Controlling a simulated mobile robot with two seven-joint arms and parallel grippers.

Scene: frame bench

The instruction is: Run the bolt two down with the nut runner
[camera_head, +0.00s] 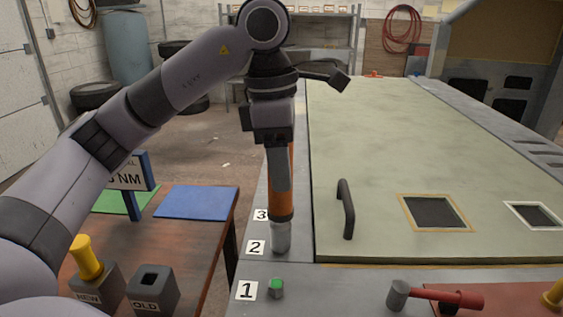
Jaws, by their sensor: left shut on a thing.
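My left gripper (270,138) is shut on the nut runner (281,195), an upright orange and grey tool with a silver socket at its lower end. The socket points straight down beside the label 2 (256,247) on the grey frame rail. Bolt two is hidden, so I cannot tell whether the socket sits on it. A bolt with a green top (276,287) stands beside the label 1 (246,290). The label 3 (262,215) shows partly behind the tool; its bolt is hidden. My right gripper is not in view.
A pale green panel (400,150) with a dark handle (346,208) lies right of the rail. A red-handled hammer (435,296) lies at the front right. A wooden table (195,235) at left bears blocks marked NEW (97,285) and OLD (150,292).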

